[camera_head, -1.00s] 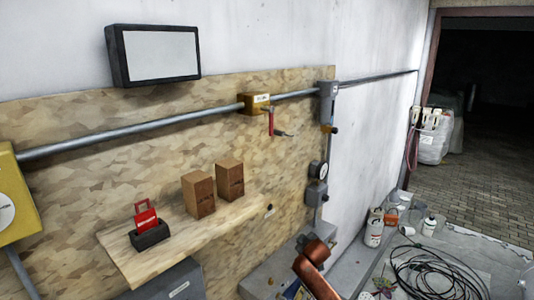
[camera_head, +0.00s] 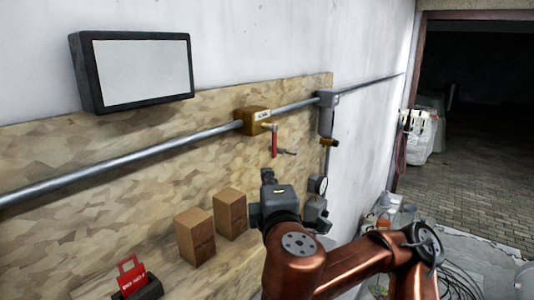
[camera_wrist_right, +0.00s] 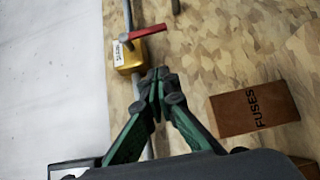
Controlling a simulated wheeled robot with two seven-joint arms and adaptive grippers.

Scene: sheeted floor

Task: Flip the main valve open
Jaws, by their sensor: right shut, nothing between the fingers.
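The main valve is a yellow labelled box (camera_head: 253,121) on the grey pipe along the wall. Its red lever (camera_head: 274,142) hangs down, across the line of the pipe. In the right wrist view the yellow body (camera_wrist_right: 124,62) and red lever (camera_wrist_right: 148,32) lie just beyond the fingertips. My right gripper (camera_head: 267,174) is below the valve, in front of the board, apart from the lever. In the wrist view its green fingers (camera_wrist_right: 158,76) meet at the tips, with nothing between them. My left gripper is not in view.
Two brown fuse boxes (camera_head: 230,213) and a red item in a dark holder (camera_head: 132,278) stand on the shelf left of my right arm. A grey box (camera_head: 327,112) and a round gauge (camera_head: 318,184) are right of the valve. A dark-framed panel (camera_head: 135,70) hangs above.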

